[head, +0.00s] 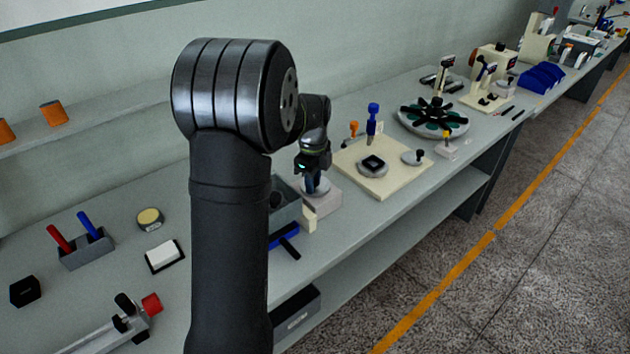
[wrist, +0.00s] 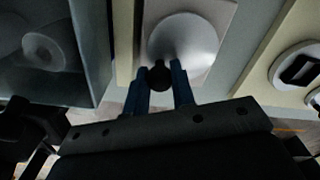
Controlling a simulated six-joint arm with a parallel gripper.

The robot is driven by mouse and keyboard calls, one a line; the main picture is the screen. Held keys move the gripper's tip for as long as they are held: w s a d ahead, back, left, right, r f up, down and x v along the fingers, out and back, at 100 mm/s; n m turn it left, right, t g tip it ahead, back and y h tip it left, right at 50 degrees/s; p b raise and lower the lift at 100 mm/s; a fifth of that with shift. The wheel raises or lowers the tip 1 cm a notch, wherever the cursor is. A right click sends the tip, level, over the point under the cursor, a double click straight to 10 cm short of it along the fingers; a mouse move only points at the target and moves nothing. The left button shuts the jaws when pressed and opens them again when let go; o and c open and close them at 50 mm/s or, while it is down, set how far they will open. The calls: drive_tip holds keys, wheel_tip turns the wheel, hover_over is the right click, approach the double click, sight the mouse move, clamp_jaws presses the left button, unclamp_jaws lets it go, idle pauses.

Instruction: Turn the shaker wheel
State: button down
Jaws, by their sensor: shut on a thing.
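The shaker wheel is a pale grey disc (wrist: 185,36) on a light block (head: 326,205). It also shows partly in the head view (head: 322,187), under my gripper. A dark round knob (wrist: 159,79) stands at the wheel's near edge in the wrist view. My gripper (head: 313,180) is over the wheel, pointing down. Its two blue fingers (wrist: 161,74) are on either side of the knob and shut on it. The knob is hidden in the head view.
A grey open box (head: 284,207) stands just left of the wheel block. A cream board (head: 395,184) with a blue-handled post (head: 373,118) stands to the right. A blue and black tool (head: 286,240) lies near the front edge. Farther right is a round rack (head: 433,120).

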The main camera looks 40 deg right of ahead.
drive_tip(key=shift+w+a+m, duration=0.1)
drive_tip(key=shift+m, duration=0.3)
drive_tip(key=c, duration=1.2)
unclamp_jaws()
wheel_tip(320, 180, up, 17)
drive_tip(key=shift+r, duration=0.2)
drive_tip(key=shift+f, duration=0.1)
wheel_tip(320, 180, down, 17)
drive_tip(key=shift+f, duration=0.15)
idle(0.3)
